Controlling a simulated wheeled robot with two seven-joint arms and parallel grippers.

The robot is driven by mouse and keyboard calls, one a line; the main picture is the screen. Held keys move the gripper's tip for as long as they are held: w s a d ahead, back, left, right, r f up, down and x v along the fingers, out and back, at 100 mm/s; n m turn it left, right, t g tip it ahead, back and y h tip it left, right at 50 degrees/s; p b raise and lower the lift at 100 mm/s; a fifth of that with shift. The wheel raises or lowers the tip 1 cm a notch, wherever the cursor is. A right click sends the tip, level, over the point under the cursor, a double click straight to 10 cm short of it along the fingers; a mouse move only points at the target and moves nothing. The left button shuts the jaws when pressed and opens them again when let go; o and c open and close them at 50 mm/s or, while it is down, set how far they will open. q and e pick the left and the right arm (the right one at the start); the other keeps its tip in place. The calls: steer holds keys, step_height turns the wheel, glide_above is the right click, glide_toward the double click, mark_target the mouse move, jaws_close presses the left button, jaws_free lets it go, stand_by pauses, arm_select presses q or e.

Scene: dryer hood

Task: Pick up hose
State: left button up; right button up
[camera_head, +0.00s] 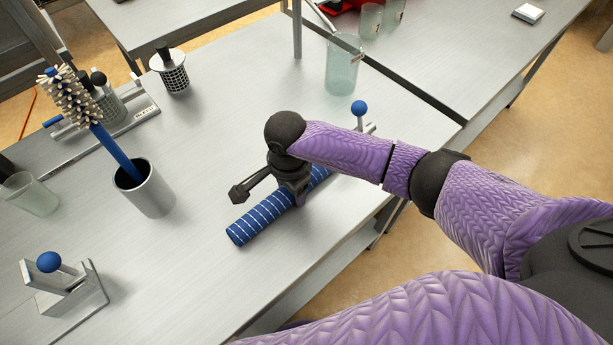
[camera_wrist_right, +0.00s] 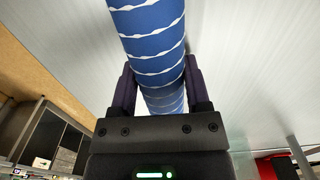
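The blue hose (camera_head: 263,220) with white bands lies slanted at the front edge of the steel table in the head view. My right gripper (camera_head: 296,190) is over its middle and hides part of it. In the right wrist view the hose (camera_wrist_right: 150,35) runs between the two fingers of the right gripper (camera_wrist_right: 161,88), which press close on both its sides. I cannot tell whether the hose touches the table. My left gripper is not in view.
A blue-knobbed stand (camera_head: 359,108) is just beyond the hose's far end, and another (camera_head: 62,285) stands at lower left. A metal cup (camera_head: 150,192) holds a bristled brush (camera_head: 70,100). A glass beaker (camera_head: 344,68) stands farther back. The table middle is clear.

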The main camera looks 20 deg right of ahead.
jaws_close()
